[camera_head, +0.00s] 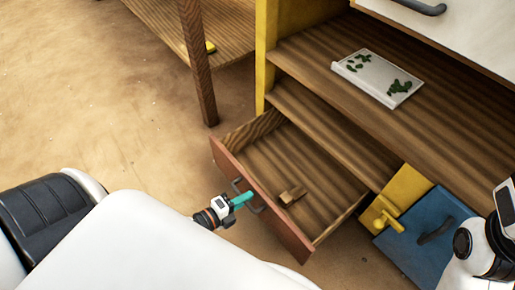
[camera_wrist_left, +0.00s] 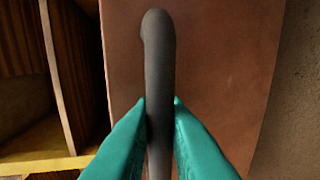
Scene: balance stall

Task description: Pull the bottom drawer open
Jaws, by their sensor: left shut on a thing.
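The bottom drawer (camera_head: 225,157) stands pulled out from the cabinet, with a reddish-brown front and a wooden inside. A small wooden block lies in it (camera_head: 293,196). My left gripper (camera_head: 245,197) is at the drawer front, its teal fingers at the dark bar handle (camera_head: 257,209). In the left wrist view the teal fingers (camera_wrist_left: 160,115) are on both sides of the dark handle (camera_wrist_left: 158,60), shut on it, against the reddish drawer front (camera_wrist_left: 222,55). My right arm shows at the right edge of the head view, but its fingers are out of view.
Above the drawer, a shelf (camera_head: 318,70) holds a white sheet or book with green leaf marks (camera_head: 378,78). A blue panel with a dark handle (camera_head: 412,262) and a yellow piece with a knob (camera_head: 402,190) are at the right. The floor at left (camera_head: 90,110) is clear.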

